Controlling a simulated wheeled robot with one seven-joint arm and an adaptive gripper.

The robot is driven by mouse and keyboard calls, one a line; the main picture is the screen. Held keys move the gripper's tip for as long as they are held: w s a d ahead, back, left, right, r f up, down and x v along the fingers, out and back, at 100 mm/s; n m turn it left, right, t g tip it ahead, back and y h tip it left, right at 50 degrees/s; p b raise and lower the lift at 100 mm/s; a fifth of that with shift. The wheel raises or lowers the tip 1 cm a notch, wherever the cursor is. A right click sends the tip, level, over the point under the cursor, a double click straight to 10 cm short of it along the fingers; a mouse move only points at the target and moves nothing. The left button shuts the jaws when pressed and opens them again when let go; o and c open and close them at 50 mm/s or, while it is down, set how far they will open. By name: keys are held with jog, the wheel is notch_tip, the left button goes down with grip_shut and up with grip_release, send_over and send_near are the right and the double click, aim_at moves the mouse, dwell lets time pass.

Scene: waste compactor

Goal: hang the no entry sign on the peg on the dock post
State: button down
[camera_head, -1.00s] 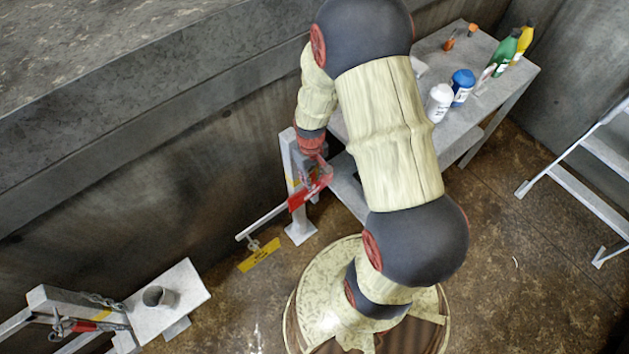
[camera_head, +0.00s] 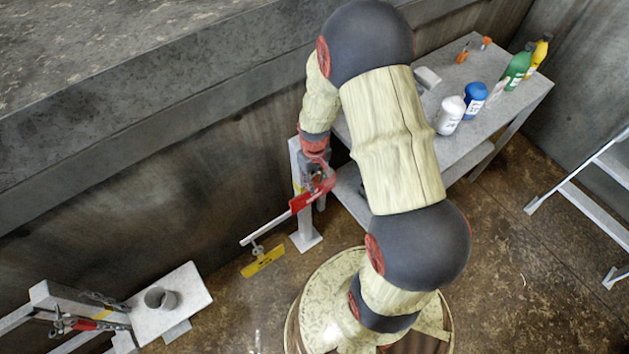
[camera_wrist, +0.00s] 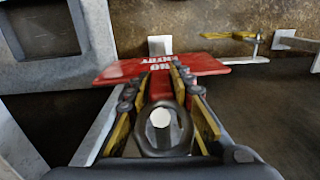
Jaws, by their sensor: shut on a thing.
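The no entry sign (camera_wrist: 190,66) is a red plate with white lettering, lying ahead of my fingers in the wrist view. My gripper (camera_wrist: 162,100) is shut on its narrow red stem; a dark ring sits between the yellow-padded fingers. In the head view my gripper (camera_head: 317,178) is beside a pale upright post (camera_head: 299,175), with the red sign (camera_head: 305,200) sloping below it. The gripper and sign partly cover the post. I cannot tell whether they touch it, and I cannot make out a free peg.
A pale bar (camera_head: 268,227) runs left of the post, with a yellow sign (camera_head: 263,262) below it. A grey table (camera_head: 512,100) with several bottles is at the right. A white stand (camera_head: 190,300) with a cup is lower left; a ladder (camera_head: 585,205) is far right.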

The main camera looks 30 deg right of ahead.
dwell(0.3)
jog(key=c, duration=1.6)
grip_release()
jog(key=shift+o, duration=0.6)
